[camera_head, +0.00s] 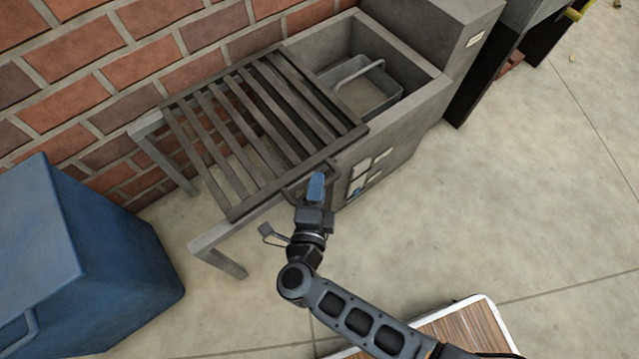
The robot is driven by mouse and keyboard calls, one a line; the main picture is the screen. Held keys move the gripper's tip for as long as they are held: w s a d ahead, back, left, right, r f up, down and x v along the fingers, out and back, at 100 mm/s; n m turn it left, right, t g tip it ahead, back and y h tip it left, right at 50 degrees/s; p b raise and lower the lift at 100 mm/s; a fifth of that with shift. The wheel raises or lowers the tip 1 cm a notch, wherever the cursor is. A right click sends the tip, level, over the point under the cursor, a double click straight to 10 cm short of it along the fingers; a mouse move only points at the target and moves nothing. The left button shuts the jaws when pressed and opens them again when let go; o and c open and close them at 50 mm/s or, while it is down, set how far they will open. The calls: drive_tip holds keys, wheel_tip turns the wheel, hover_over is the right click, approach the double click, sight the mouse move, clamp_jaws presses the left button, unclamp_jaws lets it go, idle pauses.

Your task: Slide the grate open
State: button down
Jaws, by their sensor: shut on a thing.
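The grate (262,128) is a dark slatted frame lying on top of a grey concrete trough (424,101) and its side rails. It sits toward the left, over the open legged frame, and the right part of the trough is uncovered. In that opening a grey bin (362,88) with a raised handle shows. My gripper (316,186) is at the grate's front edge, near its handle (296,192), and is shut on it. The gripper's blue part covers much of the handle, so the exact contact is hidden.
A blue container (90,255) stands at the left. A brick wall (120,60) runs behind the trough. A taller grey block (440,35) adjoins the trough's right end. A wood-topped thing (460,335) is at the bottom.

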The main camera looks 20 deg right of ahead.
drive_tip(key=c, duration=1.1)
unclamp_jaws()
drive_tip(key=p+v, duration=0.1)
drive_tip(key=v, duration=0.6)
drive_tip(key=shift+s+a, duration=0.2)
drive_tip(key=shift+s, duration=0.2)
drive_tip(key=s+d+r+n+y, duration=0.4)
drive_tip(key=s+d+r+n, duration=0.3)
drive_tip(key=s+r+n, duration=0.5)
drive_tip(key=s+d+r+n+y, duration=0.4)
drive_tip(key=s+d+r+n, duration=0.4)
drive_tip(key=s+r+n, duration=0.4)
wheel_tip(320, 180, up, 21)
drive_tip(key=w+m+p, duration=0.1)
drive_tip(key=m+p, duration=0.1)
drive_tip(key=p, duration=1.8)
drive_tip(key=shift+r, duration=0.2)
